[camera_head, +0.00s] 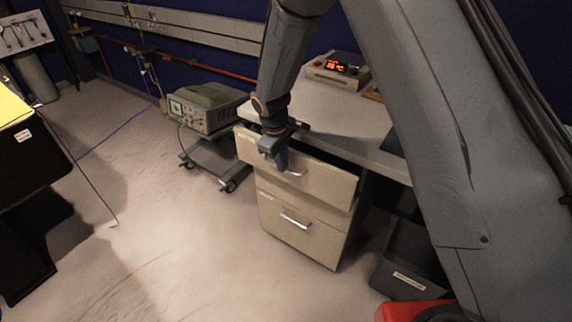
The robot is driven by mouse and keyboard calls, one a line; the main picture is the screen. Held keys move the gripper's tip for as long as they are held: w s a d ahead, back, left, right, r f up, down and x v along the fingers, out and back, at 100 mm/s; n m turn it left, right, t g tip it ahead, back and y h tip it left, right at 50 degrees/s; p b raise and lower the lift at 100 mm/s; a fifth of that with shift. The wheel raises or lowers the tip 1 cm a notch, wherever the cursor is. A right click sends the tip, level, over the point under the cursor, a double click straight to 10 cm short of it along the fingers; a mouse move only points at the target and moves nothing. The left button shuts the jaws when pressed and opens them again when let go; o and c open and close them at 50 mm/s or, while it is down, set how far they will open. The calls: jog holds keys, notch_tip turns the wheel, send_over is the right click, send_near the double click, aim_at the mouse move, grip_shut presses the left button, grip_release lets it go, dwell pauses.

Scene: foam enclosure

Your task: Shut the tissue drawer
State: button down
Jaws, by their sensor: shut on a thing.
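The cabinet has two beige drawers under a pale worktop. The upper drawer (325,185) stands partly pulled out, with a dark gap above its front. The lower drawer (310,236) sits flush, with its own metal handle (295,219). Both have small labels too small to read, so I cannot tell by label which is the tissue drawer. My gripper (281,166) points down at the upper drawer's front and is shut on its metal handle (297,173). The gripper hides part of the handle, and the drawer's contents are hidden.
A device with a red display (338,69) stands on the worktop (330,115). An instrument (205,108) on a wheeled cart (215,160) is left of the cabinet. A dark bin (408,262) stands to the right. The floor in front is clear.

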jog(key=c, duration=1.8)
grip_release()
jog(key=shift+c, duration=0.2)
jog(key=shift+r, duration=0.1)
notch_tip(320, 180, up, 8)
jog(key=s+b, duration=0.1)
jog(key=b, duration=0.1)
jog(key=shift+a+f, duration=0.25)
jog(key=shift+a, duration=0.1)
jog(key=shift+s, duration=0.1)
jog(key=s+d+r+m, duration=0.3)
jog(key=s+d+m, duration=0.2)
jog(key=s+d, duration=0.6)
jog(key=s+d+r+m+y, duration=0.1)
jog(key=s+d+r+m, duration=0.1)
jog(key=s+d+m, duration=0.4)
jog(key=s+d, duration=0.5)
jog(key=shift+d+r+m+g, duration=0.15)
jog(key=shift+r+m+g, duration=0.15)
jog(key=shift+r, duration=0.1)
